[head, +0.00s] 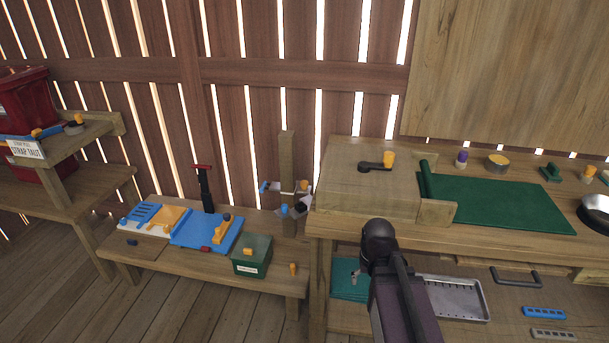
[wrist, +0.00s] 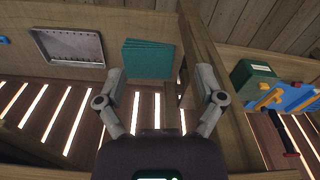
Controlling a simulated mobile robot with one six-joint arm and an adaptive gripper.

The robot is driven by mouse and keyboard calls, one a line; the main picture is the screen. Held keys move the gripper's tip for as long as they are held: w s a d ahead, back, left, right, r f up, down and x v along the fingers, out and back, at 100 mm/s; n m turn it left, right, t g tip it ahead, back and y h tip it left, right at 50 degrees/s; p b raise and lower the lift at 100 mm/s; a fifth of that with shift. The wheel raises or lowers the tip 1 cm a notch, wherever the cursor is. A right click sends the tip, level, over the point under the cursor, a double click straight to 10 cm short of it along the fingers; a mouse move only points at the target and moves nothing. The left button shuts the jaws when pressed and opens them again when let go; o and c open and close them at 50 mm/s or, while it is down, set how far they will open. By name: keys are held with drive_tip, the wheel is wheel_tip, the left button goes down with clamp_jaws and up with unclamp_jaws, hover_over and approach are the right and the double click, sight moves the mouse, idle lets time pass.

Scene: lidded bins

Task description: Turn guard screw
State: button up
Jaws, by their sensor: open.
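No part is clearly marked as the guard screw, and I cannot tell which one it is. A blue plate (head: 204,229) with orange and red parts lies on the low bench at left; an orange piece (head: 222,231) sits on its right part. The blue plate also shows at the right edge of the wrist view (wrist: 293,96). A dark crank with an orange knob (head: 389,158) is on the workbench top. My gripper (wrist: 160,75) is open and empty, its two fingers spread wide in the wrist view. My arm hides the gripper in the head view.
A green box (head: 252,256) and a small orange peg (head: 293,269) stand at the low bench's right end. A wooden post (head: 287,165) rises behind. The workbench (head: 340,195) carries a green mat (head: 500,204). A metal tray (head: 453,298) lies on its lower shelf.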

wheel_tip(320, 180, up, 38)
drive_tip(key=s+p, duration=0.2)
drive_tip(key=p, duration=3.4)
drive_tip(key=shift+g+p, duration=0.3)
drive_tip(key=shift+p, duration=0.1)
drive_tip(key=shift+r, duration=0.1)
drive_tip(key=c, duration=0.4)
drive_tip(key=shift+w, duration=0.2)
